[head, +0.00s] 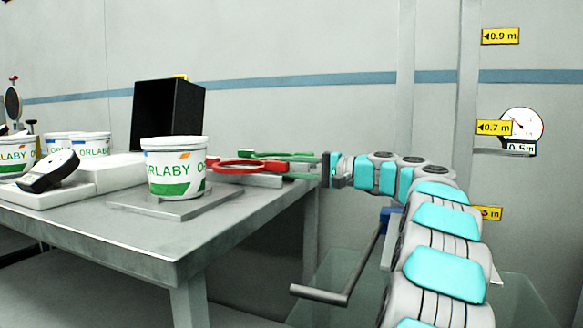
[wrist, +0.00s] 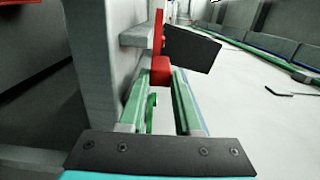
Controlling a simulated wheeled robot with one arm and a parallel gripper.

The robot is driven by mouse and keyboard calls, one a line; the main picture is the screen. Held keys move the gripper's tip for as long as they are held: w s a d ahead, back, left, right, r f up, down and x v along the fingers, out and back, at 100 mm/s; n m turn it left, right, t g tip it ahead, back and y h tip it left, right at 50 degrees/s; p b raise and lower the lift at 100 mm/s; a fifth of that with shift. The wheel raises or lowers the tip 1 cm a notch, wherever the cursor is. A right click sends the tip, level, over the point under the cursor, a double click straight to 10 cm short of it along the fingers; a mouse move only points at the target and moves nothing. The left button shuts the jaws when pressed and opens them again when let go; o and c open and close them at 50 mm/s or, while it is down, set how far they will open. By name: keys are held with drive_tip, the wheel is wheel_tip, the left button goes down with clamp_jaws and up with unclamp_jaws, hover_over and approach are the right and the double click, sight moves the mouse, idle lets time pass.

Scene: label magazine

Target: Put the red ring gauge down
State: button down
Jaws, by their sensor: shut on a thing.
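The red ring gauge (head: 232,171) shows in the head view as a flat ring behind and right of the front white tub, near the table's right end. My gripper (head: 248,166) reaches in from the right with green-edged fingers and is shut on the gauge. In the wrist view, a red block of the gauge (wrist: 160,72) sits between the fingertips of my gripper (wrist: 161,78), with a thin red part beyond it. I cannot tell whether the gauge touches anything below it. The fingers and the tub hide part of it.
The grey table (head: 150,238) carries a printed white tub (head: 176,172) on a flat grey plate (head: 185,210). A black open box (head: 168,112), more tubs (head: 90,144) and a dark handheld device (head: 50,172) stand to the left. A crank handle (head: 320,296) is below my arm.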

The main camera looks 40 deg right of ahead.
drive_tip(key=shift+f, duration=0.15)
drive_tip(key=c, duration=0.6)
unclamp_jaws()
drive_tip(key=shift+r+p, duration=0.35)
drive_tip(key=shift+r, duration=0.2)
drive_tip(key=p+v, duration=0.2)
drive_tip(key=v, duration=1)
drive_tip(key=shift+f, duration=0.1)
